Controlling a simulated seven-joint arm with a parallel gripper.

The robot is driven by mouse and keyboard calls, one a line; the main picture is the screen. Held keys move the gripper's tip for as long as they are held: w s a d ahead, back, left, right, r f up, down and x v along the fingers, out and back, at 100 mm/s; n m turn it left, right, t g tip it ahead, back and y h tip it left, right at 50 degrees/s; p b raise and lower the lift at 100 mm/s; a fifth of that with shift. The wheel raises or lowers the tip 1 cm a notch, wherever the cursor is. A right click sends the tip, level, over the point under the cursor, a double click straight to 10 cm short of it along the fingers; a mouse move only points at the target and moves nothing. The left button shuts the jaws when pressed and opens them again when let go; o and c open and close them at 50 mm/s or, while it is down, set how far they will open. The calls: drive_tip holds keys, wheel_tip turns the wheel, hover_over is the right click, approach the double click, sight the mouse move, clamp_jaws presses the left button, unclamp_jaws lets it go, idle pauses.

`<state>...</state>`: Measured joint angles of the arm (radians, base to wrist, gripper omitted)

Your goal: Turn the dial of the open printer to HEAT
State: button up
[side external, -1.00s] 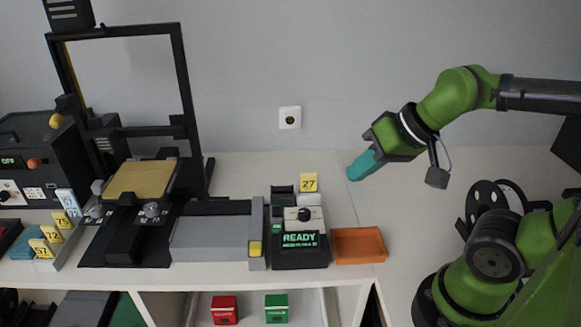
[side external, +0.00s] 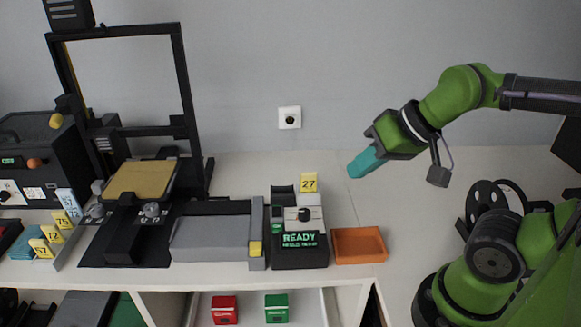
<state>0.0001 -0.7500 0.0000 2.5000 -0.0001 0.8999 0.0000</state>
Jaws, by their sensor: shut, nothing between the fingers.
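The open-frame printer (side external: 178,75) stands at the left, with a gold bed (side external: 140,181) under its tall black frame. To its right on the table is a low black unit (side external: 300,255) with a green READY display; the smaller text below is too small to read. A dark round dial (side external: 304,214) sits on the pale panel above that display. Its pointer and markings cannot be made out, so its setting is unclear. My gripper (side external: 354,173), with teal fingers, is shut and empty. It hangs in the air up and to the right of the dial, apart from it.
An orange tray (side external: 358,258) lies just right of the READY unit, and a yellow 27 tag (side external: 309,182) stands behind it. A black boxed machine (side external: 38,150) with its own display is at far left. Red (side external: 224,310) and green (side external: 276,308) boxes sit below. The table's back right is clear.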

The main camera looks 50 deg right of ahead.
drive_tip(key=shift+o, duration=1.1)
drive_tip(key=shift+f, duration=0.15)
drive_tip(key=o, duration=0.5)
drive_tip(key=shift+w+d+f+g, duration=0.1)
drive_tip(key=shift+w+f+g, duration=0.2)
drive_tip(key=shift+w, duration=0.25)
drive_tip(key=shift+w+f+g, duration=0.15)
drive_tip(key=shift+w+g, duration=0.15)
drive_tip(key=shift+w, duration=0.2)
drive_tip(key=shift+o, duration=1.2)
drive_tip(key=w+n+g, duration=0.1)
drive_tip(key=w, duration=0.1)
drive_tip(key=w+n+g, duration=0.1)
drive_tip(key=w+n, duration=0.1)
drive_tip(key=shift+f+h, duration=0.15)
drive_tip(key=shift+h, duration=0.25)
drive_tip(key=n+g+h, duration=0.1)
drive_tip(key=n+g, duration=0.3)
drive_tip(key=n, duration=0.9)
hover_over(305, 211)
wheel_tip(305, 211, down, 16)
drive_tip(key=shift+c, duration=0.4)
clamp_jaws()
